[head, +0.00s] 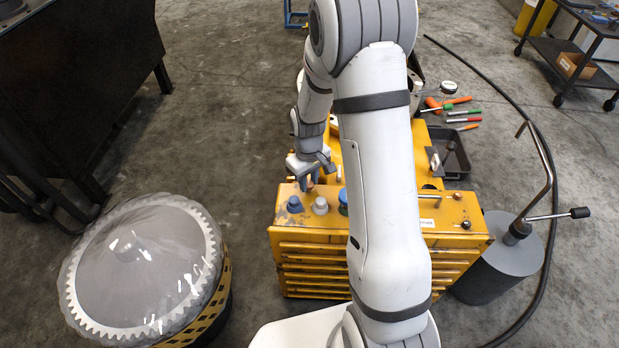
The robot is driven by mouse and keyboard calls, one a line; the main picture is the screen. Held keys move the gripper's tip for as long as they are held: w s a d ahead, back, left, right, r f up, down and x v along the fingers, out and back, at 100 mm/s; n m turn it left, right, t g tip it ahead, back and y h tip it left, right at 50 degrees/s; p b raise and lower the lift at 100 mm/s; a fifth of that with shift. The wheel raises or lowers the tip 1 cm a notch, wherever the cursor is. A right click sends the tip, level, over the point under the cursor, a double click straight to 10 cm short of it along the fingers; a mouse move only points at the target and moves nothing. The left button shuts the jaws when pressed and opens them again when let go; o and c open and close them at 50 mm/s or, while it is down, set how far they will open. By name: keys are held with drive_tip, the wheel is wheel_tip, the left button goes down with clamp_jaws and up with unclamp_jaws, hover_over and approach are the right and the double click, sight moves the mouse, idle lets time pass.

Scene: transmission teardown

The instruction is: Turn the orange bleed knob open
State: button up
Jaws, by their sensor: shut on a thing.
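My gripper (306,184) points down over the top of the yellow unit (290,235), at its left side near the back edge of the top. Its jaws are shut on a small orange knob (311,184), which shows only in part between and beside the fingers. The knob's turn angle cannot be made out at this size. In front of the gripper stand a dark blue-grey knob (295,204), a light grey knob (320,206) and a blue knob (343,196), partly behind my arm.
My arm hides the middle of the yellow unit. A black tray (463,160) and several coloured tools (463,115) lie behind right. A grey cylinder with a bent handle (497,268) and a black hose (548,240) stand right. A wrapped gear (145,260) is front left.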

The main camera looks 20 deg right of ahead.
sight(309, 183)
drive_tip(key=shift+n, duration=0.3)
drive_tip(key=o, duration=1)
drive_tip(key=shift+r, duration=0.1)
wheel_tip(309, 183, up, 8)
drive_tip(key=shift+f+p, duration=0.2)
drive_tip(key=shift+p, duration=1)
